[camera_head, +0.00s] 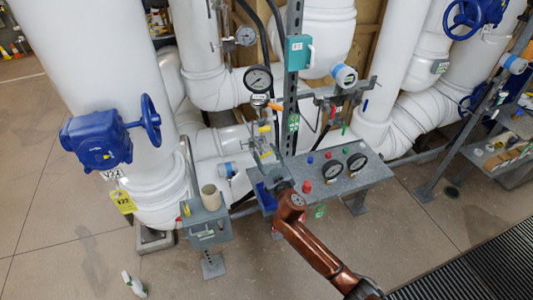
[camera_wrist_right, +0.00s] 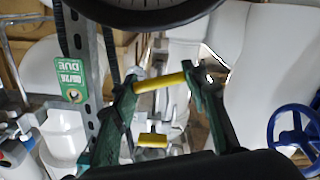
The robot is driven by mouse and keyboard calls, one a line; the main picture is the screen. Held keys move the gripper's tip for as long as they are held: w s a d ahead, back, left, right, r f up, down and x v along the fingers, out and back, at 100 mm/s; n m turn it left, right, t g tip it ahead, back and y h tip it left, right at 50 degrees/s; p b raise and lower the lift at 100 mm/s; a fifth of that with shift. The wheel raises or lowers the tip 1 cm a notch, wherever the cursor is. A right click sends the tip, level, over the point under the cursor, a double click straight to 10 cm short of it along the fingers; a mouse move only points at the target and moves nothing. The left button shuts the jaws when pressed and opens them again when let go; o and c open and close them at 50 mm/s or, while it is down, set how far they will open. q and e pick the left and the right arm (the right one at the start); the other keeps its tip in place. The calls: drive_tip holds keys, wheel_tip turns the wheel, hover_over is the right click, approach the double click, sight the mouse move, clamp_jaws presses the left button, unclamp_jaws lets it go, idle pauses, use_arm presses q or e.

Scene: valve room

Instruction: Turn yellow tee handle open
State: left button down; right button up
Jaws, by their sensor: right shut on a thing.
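The yellow tee handle (camera_wrist_right: 160,82) shows in the right wrist view as a short yellow bar, slightly tilted, spanning between the two fingers of my right gripper (camera_wrist_right: 162,84). The gripper is shut on it. In the head view my right gripper (camera_head: 264,150) reaches up from the copper-coloured arm over the grey bench, near the pressure gauge. A small yellow piece (camera_head: 264,129) shows just beyond the fingers there; it is too small to tell its angle. A second yellow part (camera_wrist_right: 152,140) sits lower in the wrist view, apart from the held bar. My left gripper is not in view.
The grey bench (camera_head: 372,178) carries gauges and red knobs. A dark pressure gauge (camera_head: 258,79) is just above the gripper, close to the wrist view's top. A slotted grey post (camera_head: 293,65) stands beside it. White pipes and a blue valve (camera_head: 97,140) are left; floor in front is mostly clear.

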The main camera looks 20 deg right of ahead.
drive_tip(key=n+p, duration=0.2)
drive_tip(key=n, duration=0.4)
drive_tip(key=shift+a, duration=0.15)
drive_tip(key=n+p, duration=0.1)
drive_tip(key=n, duration=0.3)
drive_tip(key=shift+f+n, duration=0.1)
drive_tip(key=shift+n, duration=0.3)
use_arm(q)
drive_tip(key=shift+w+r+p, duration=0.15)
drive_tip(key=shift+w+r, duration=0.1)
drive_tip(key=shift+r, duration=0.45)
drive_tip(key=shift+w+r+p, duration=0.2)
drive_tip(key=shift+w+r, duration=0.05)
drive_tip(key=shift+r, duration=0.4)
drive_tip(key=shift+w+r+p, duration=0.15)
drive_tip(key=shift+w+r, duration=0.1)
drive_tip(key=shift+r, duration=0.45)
use_arm(e)
drive_tip(key=shift+f+n, duration=0.1)
drive_tip(key=shift+n, duration=1.4)
drive_tip(key=o, duration=1.2)
drive_tip(key=shift+c, duration=0.2)
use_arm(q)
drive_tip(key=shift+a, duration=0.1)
use_arm(e)
drive_tip(key=shift+s, duration=0.15)
drive_tip(key=s, duration=1.1)
drive_tip(key=shift+s+d, duration=0.2)
drive_tip(key=shift+s, duration=0.2)
